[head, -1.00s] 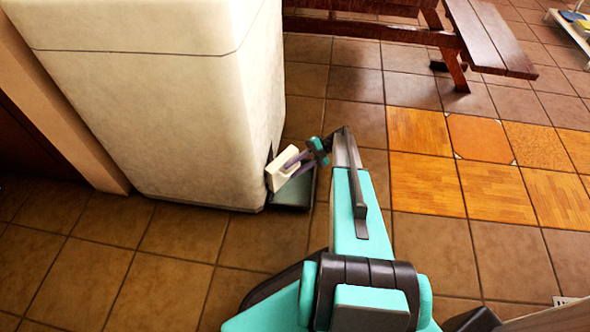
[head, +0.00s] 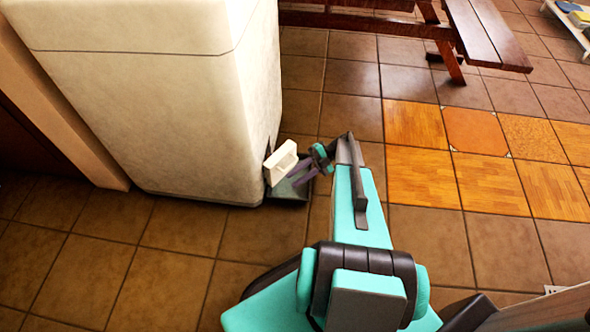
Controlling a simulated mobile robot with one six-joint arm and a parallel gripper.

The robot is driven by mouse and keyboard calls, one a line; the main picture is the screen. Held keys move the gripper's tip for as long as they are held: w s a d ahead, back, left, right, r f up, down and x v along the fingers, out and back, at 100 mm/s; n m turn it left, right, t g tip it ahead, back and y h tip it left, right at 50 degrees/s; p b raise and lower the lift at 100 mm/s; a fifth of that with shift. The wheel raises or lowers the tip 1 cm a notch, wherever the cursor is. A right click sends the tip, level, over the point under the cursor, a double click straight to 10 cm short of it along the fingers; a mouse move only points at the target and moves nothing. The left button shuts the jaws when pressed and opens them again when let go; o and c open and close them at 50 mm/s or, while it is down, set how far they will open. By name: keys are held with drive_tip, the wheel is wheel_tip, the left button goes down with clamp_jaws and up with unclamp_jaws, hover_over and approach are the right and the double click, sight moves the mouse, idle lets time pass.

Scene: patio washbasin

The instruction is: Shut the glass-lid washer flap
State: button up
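The washer (head: 150,120) is the big pale box at the left of the head view. A small white block-like piece (head: 280,162) juts from its lower right side, tilted. Below it a dark flat panel (head: 288,192) extends outward close to the floor. I cannot tell which of these is the flap itself. My gripper (head: 296,177) has purple fingers that look spread, with nothing visible between them. They are just right of the white piece and over the dark panel. Contact cannot be made out. The washer's opening is mostly hidden from this angle.
A wooden picnic table with a bench (head: 487,35) stands at the back right. A white rack (head: 570,25) is at the top right corner. A wall edge (head: 70,110) is left of the washer.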

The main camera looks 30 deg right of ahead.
drive_tip(key=s+a, duration=0.2)
drive_tip(key=s, duration=0.4)
drive_tip(key=shift+s+r+p, duration=0.3)
drive_tip(key=shift+p, duration=0.05)
drive_tip(key=shift+a, duration=0.1)
